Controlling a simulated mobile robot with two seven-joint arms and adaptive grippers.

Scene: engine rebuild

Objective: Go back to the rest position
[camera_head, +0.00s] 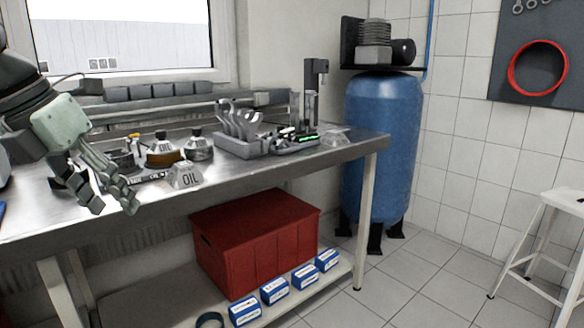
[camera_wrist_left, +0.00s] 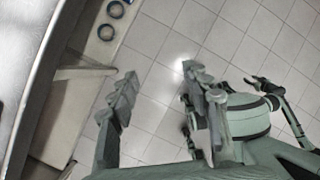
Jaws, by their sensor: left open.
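My left gripper (camera_head: 112,200) is at the left of the head view, in front of the workbench (camera_head: 340,153) near its front edge. Its two grey segmented fingers point down and are spread apart with nothing between them. In the left wrist view the same gripper (camera_wrist_left: 160,82) is open, and the tiled floor shows between its fingers. My right gripper is not in the head view.
Oil containers (camera_head: 186,177), a grey tray of tools (camera_head: 240,130) and a stand (camera_head: 312,90) are on the bench. A red crate (camera_head: 255,245) and several blue boxes (camera_head: 275,291) sit on the lower shelf. A blue tank (camera_head: 382,150) and a white stool (camera_head: 545,225) flank open floor.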

